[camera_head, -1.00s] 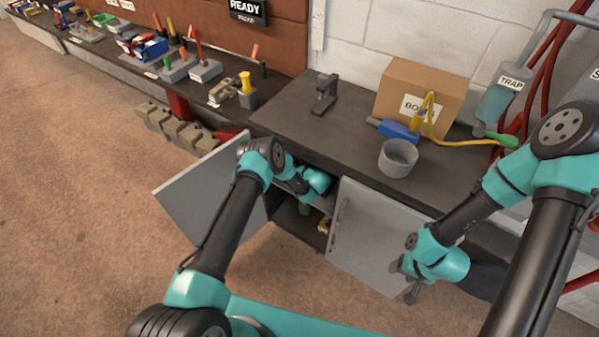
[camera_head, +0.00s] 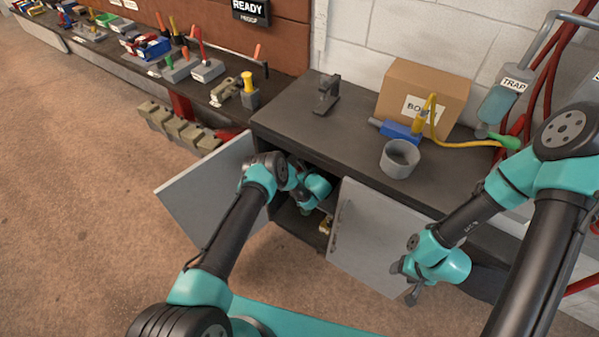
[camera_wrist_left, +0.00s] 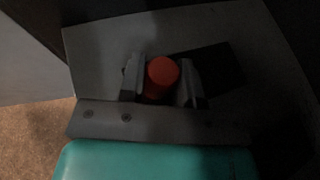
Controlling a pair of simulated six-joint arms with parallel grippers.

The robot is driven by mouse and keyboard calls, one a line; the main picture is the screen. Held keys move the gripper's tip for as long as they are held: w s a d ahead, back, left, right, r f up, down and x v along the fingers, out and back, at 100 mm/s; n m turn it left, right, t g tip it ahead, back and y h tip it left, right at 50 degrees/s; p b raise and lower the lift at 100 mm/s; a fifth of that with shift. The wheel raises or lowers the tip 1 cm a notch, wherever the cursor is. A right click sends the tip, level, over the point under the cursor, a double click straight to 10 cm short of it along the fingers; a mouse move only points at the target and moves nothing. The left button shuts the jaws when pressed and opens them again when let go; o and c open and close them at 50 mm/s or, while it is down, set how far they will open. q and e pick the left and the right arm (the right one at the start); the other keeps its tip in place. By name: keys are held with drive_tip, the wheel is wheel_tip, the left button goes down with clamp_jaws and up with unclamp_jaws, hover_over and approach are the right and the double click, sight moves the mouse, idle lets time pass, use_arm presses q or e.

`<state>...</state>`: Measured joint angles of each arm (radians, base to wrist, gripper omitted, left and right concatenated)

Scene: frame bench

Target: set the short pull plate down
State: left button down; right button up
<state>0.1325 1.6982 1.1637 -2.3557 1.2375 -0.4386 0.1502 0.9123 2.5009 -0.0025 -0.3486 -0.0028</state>
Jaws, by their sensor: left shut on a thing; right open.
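My left gripper (camera_head: 306,208) is inside the open cabinet under the bench, its fingers mostly hidden by its own wrist in the head view. In the left wrist view its fingers (camera_wrist_left: 162,82) are shut on the red round handle top of the short pull plate (camera_wrist_left: 162,72), seen from above. The plate's base is hard to make out in the dark, and I cannot tell whether it touches the surface below. My right gripper (camera_head: 405,280) is open and empty in front of the cabinet's right door.
The left cabinet door (camera_head: 212,193) stands wide open, and the right door (camera_head: 372,238) is beside the opening. A small brass thing (camera_head: 325,225) shows in the opening. On the benchtop (camera_head: 300,130) are a grey pot (camera_head: 399,160), a cardboard box (camera_head: 422,90) and a dark stand (camera_head: 327,95).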

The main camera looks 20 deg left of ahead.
use_arm(q)
drive_tip(key=c, duration=0.8)
unclamp_jaws()
drive_tip(key=shift+f, duration=0.1)
drive_tip(key=shift+r, duration=0.2)
drive_tip(key=v, duration=0.7)
drive_tip(key=shift+s+d, duration=0.15)
